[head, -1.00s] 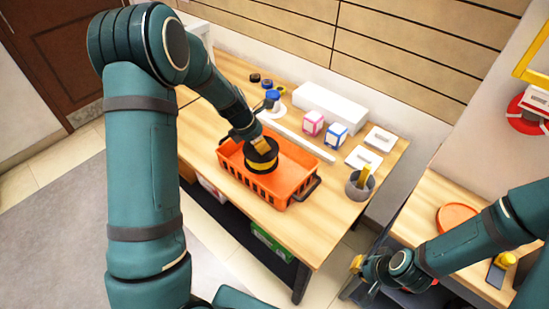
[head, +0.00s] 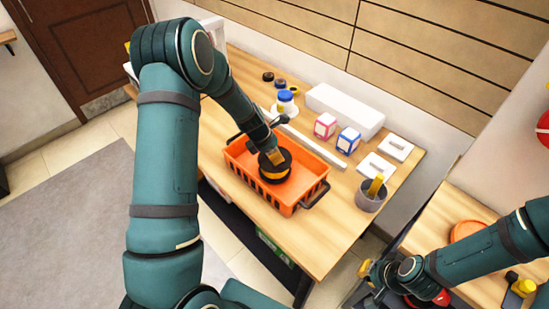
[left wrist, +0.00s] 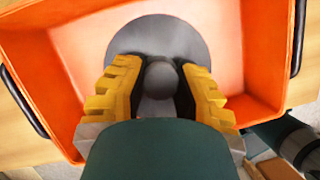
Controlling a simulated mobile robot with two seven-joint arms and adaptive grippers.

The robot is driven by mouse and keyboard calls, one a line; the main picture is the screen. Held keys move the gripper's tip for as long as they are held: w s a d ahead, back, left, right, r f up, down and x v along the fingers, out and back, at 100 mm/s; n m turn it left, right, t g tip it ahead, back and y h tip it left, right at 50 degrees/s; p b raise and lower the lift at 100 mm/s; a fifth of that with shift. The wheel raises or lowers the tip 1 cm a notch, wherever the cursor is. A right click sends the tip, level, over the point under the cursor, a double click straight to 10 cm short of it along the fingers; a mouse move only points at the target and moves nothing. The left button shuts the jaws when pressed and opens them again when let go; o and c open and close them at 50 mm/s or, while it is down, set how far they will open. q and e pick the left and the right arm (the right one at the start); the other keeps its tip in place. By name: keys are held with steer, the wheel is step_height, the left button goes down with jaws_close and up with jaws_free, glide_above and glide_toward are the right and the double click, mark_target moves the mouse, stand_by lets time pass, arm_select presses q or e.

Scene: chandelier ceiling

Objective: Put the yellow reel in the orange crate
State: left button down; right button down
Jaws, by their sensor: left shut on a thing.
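The yellow reel (head: 273,175) has a dark round top and a yellow band; it is inside the walls of the orange crate (head: 289,204), towards the middle. Whether its underside touches the crate floor is hard to tell. My left gripper (head: 274,157) reaches down from above and is shut on the reel. In the left wrist view the yellow fingers (left wrist: 160,82) sit on either side of the reel's grey knob (left wrist: 161,79), above its grey disc (left wrist: 152,38). My right gripper (head: 367,272) is at the lower right, away from the crate; its finger gap is unclear.
The crate stands on a wooden table (head: 318,250). Behind it are a long white box (head: 343,111), a pink box (head: 325,126), a blue box (head: 348,140) and a blue-lidded jar (head: 286,100). A grey cup (head: 370,197) stands right of the crate. A second table (head: 440,232) is at right.

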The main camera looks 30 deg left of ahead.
arm_select(q)
steer(key=shift+w+f, duration=0.1)
steer(key=shift+f, duration=0.8)
steer(key=shift+r, duration=0.1)
steer(key=c, duration=1.1)
jaws_free()
steer(key=shift+f, duration=0.25)
steer(key=shift+c, duration=0.2)
steer(key=shift+o, duration=1.4)
steer(key=shift+r, duration=0.1)
steer(key=shift+r, duration=0.1)
